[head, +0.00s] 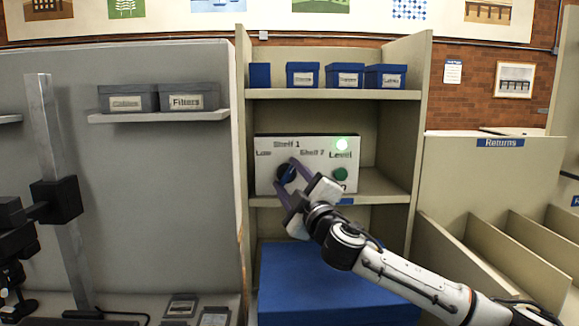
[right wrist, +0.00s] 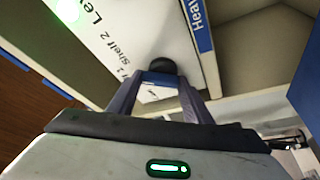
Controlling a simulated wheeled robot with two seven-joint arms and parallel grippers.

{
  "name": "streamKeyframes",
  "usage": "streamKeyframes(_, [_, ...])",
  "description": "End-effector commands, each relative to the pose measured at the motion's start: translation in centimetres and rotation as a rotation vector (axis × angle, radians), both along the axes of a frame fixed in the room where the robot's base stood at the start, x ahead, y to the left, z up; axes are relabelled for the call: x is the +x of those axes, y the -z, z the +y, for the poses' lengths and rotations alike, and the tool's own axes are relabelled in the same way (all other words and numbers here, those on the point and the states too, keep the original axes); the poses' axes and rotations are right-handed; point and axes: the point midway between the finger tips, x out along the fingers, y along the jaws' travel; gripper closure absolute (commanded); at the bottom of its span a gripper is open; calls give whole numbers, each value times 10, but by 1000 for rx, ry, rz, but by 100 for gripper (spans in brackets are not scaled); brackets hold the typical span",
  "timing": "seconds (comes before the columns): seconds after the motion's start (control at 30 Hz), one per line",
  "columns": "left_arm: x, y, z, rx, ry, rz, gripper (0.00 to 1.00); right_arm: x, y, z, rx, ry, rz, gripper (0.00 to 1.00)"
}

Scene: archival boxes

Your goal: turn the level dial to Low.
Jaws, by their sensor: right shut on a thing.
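The control panel (head: 305,184) is a pale box on a shelf, marked Low, Shelf 1, Shelf 2 and Level. Its level dial (head: 284,171) is a black round knob with a blue grip bar, on the panel's left half. My right gripper (head: 290,176) is shut on the dial's bar, one finger on each side. In the right wrist view, the blue bar (right wrist: 160,77) sits between the fingertips with the black knob behind. The fingers partly cover the dial, so I cannot tell which mark it points to. My left gripper is not in view.
A green lamp (head: 341,144) glows above a green button (head: 340,174) on the panel's right. Blue boxes (head: 302,75) stand on the shelf above. A large blue box (head: 330,285) lies below my right arm. Returns bins (head: 490,185) stand at the right.

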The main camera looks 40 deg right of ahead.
Motion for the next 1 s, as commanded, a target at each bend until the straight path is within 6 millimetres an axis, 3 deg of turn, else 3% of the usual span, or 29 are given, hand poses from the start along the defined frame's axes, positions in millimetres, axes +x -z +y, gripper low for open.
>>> streamKeyframes(0.03, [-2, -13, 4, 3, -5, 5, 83, 0, -8, 0, -38, 0, 28, 77])
streamKeyframes(0.43, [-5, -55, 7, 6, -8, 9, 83, 0, -7, 0, -364, -1, 223, 77])
streamKeyframes(1.0, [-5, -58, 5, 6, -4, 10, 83, 2, -6, 2, -821, 0, 504, 77])
